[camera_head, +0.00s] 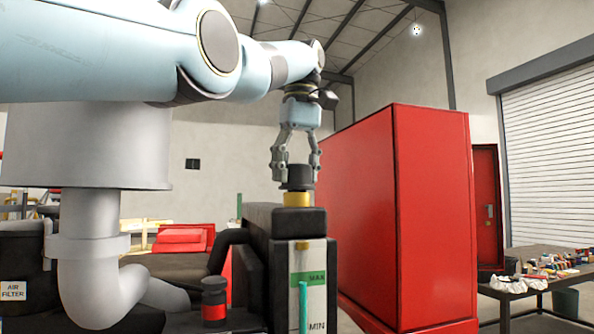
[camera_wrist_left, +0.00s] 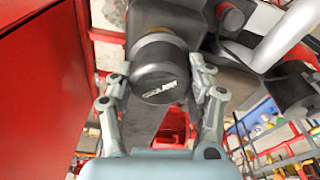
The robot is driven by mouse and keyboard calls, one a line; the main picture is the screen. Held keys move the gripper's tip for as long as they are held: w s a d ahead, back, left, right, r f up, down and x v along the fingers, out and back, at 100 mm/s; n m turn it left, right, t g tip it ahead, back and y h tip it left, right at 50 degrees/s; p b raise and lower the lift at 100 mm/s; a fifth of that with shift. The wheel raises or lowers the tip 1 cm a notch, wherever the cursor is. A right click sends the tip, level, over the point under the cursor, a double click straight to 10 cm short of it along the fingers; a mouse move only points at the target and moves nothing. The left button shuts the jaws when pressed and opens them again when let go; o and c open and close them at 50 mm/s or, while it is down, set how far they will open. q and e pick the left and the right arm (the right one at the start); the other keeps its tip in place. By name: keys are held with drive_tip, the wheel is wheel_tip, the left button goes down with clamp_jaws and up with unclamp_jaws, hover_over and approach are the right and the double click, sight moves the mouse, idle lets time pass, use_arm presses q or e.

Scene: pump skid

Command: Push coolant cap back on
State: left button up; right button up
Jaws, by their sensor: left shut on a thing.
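The coolant cap (camera_head: 298,177) is black and round, and it sits at the top of the yellow neck (camera_head: 298,199) of the coolant tank (camera_head: 311,275). I cannot tell whether it is fully seated. My left gripper (camera_head: 296,172) comes from above with its fingers on both sides of the cap, shut on it. In the left wrist view the cap's top (camera_wrist_left: 160,70) with pale lettering lies between the fingertips of the left gripper (camera_wrist_left: 160,85). The tank has a green MAX mark and a MIN mark. My right gripper is not in view.
A big grey pipe (camera_head: 88,250) stands left of the tank, near a smaller black and red cap (camera_head: 214,300). A tall red cabinet (camera_head: 400,210) stands close behind on the right. A cluttered workbench (camera_head: 540,275) is at far right.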

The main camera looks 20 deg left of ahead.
use_arm(q)
drive_tip(key=shift+f, duration=0.2)
drive_tip(key=o, duration=1.4)
drive_tip(key=shift+c, duration=0.2)
